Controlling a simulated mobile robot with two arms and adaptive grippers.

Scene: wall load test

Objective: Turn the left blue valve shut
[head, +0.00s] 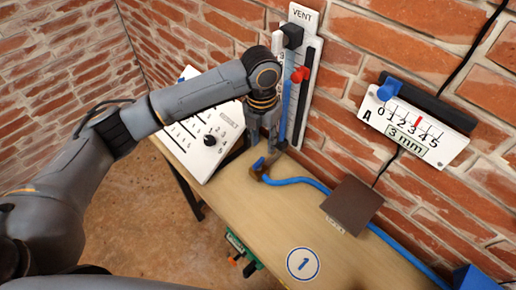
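A small valve with a blue handle (257,164) and a brown body (261,173) sits on the wooden bench at the foot of the wall. A blue hose (300,181) runs from it to the right. My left gripper (263,146) comes down from above, just over the valve. Its two fingers look apart, with nothing seen between them. Whether a fingertip touches the blue handle I cannot tell. My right gripper is not in view.
A VENT scale (309,100) with a red pointer (300,74) stands on the brick wall behind the gripper. A brown box (351,205) sits over the hose. Gauge A (415,128) hangs at right. The bench front (270,225) is clear.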

